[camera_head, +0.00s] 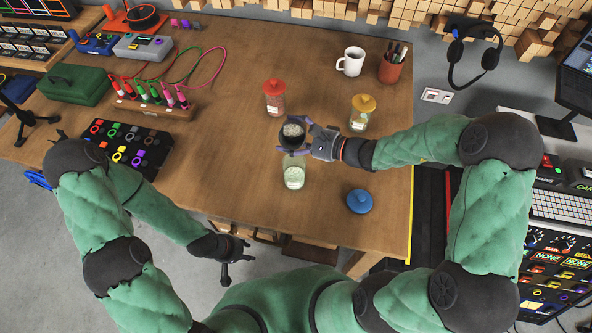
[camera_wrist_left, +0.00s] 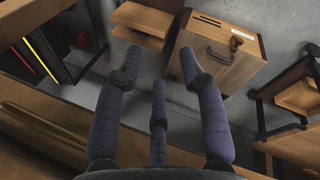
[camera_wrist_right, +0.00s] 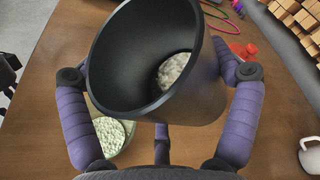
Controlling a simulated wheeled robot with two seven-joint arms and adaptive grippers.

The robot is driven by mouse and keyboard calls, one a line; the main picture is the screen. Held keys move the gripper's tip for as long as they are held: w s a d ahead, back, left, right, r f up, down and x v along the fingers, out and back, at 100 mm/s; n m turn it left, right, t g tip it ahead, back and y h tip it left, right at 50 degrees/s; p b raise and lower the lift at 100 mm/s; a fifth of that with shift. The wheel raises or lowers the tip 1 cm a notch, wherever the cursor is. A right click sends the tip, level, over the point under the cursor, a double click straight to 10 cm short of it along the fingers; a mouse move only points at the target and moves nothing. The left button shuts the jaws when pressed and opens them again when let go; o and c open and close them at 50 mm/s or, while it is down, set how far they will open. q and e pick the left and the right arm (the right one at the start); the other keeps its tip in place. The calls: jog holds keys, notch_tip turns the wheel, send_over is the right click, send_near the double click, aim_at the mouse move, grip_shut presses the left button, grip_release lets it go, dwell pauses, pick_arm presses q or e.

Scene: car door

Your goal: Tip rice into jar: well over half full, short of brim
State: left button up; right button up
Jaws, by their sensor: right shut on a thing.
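A dark cup (camera_head: 292,138) with white rice (camera_head: 292,130) in it is held by my right gripper (camera_head: 301,138) above the table. In the right wrist view the cup (camera_wrist_right: 140,60) is tilted, with a clump of rice (camera_wrist_right: 173,70) low inside it. The open glass jar (camera_head: 294,176) stands on the table just below the cup, with pale rice in it. In the right wrist view the jar (camera_wrist_right: 116,138) is partly hidden behind the cup and finger, so its exact fill is hard to judge. My left gripper (camera_head: 227,272) is empty with fingers apart, off the table's front edge.
A blue lid (camera_head: 360,201) lies right of the jar. A red-lidded jar (camera_head: 273,97) and a yellow-lidded jar (camera_head: 362,111) stand behind. A white mug (camera_head: 351,62) and a pen cup (camera_head: 392,66) are farther back. The table left of the jar is clear.

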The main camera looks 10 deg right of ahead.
jog(key=shift+w+n+t+b, duration=0.1)
jog(key=shift+n+t+b, duration=0.25)
jog(key=shift+b, duration=1.15)
dwell(1.2)
jog(key=shift+y+b, duration=0.3)
jog(key=shift+b, duration=0.05)
jog(key=shift+w+n+b, duration=0.1)
jog(key=shift+n+b, duration=0.55)
jog(key=shift+b, duration=0.75)
dwell(1.0)
jog(key=shift+r, duration=0.1)
dwell(0.8)
jog(key=shift+r+p, duration=0.1)
jog(key=shift+p, duration=0.35)
jog(key=m+p, duration=0.1)
jog(key=p, duration=0.2)
jog(key=r+m+g+p, duration=0.1)
jog(key=p, duration=0.2)
jog(key=shift+m, duration=0.4)
jog(key=shift+m+p, duration=0.4)
jog(key=shift+p, duration=0.4)
